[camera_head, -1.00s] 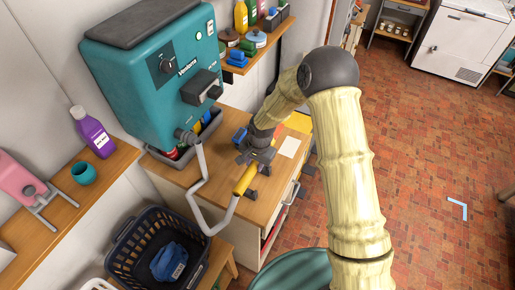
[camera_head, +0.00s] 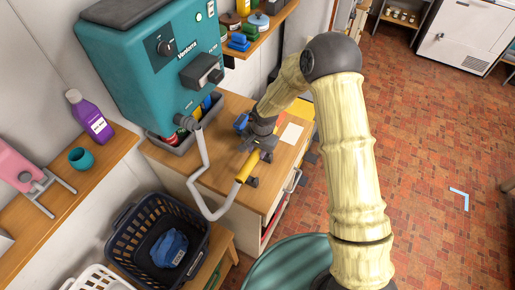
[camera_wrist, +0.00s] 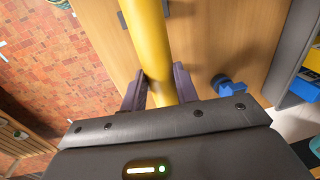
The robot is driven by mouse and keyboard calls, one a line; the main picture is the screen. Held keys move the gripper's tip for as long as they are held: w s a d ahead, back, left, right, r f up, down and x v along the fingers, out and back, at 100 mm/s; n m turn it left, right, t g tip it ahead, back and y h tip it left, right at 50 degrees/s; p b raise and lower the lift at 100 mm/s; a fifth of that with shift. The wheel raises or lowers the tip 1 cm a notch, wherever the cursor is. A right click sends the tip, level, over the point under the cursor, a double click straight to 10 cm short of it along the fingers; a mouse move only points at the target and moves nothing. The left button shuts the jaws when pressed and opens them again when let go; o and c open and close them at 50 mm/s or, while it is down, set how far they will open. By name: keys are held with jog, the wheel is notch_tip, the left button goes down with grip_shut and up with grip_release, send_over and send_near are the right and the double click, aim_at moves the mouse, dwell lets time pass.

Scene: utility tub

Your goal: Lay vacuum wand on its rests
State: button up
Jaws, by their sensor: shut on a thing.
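The yellow vacuum wand (camera_head: 244,168) is over the wooden cabinet top. A grey hose (camera_head: 199,186) runs from its near end to the teal vacuum unit (camera_head: 150,62). My gripper (camera_head: 258,147) is shut on the wand. In the wrist view the wand (camera_wrist: 148,40) passes between the two fingers of my gripper (camera_wrist: 161,88). Small dark supports (camera_head: 252,182) show beside the wand, seemingly its rests. I cannot tell whether the wand touches them. My gripper hides part of the wand in the head view.
A blue item (camera_head: 241,122) stands on the cabinet top (camera_head: 228,110), close to my gripper; it also shows in the wrist view (camera_wrist: 228,86). A tray of bottles sits under the vacuum unit. A dark basket (camera_head: 125,232) with a blue cloth stands at lower left. Tiled floor is open at right.

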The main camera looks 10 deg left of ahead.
jog(key=shift+s+a+f+b, duration=0.1)
jog(key=shift+f+b, duration=0.2)
jog(key=shift+f, duration=0.3)
jog(key=shift+s+a+f+b, duration=0.1)
jog(key=shift+f+b, duration=0.2)
jog(key=shift+f, duration=0.3)
jog(key=shift+w+d+f+b, duration=0.1)
jog(key=shift+f+b, duration=0.3)
jog(key=shift+f, duration=0.3)
jog(key=shift+w+d+f+b, duration=0.1)
jog(key=shift+f+b, duration=0.3)
jog(key=shift+f, duration=0.25)
jog(key=shift+s+a+f, duration=0.1)
jog(key=shift+f, duration=0.4)
jog(key=o, duration=1)
jog(key=shift+o, duration=0.2)
notch_tip(320, 180, up, 17)
jog(key=d+b, duration=0.2)
jog(key=b, duration=0.2)
jog(key=shift+s+r+b, duration=0.15)
jog(key=shift+s+b, duration=0.2)
jog(key=shift+s, duration=0.1)
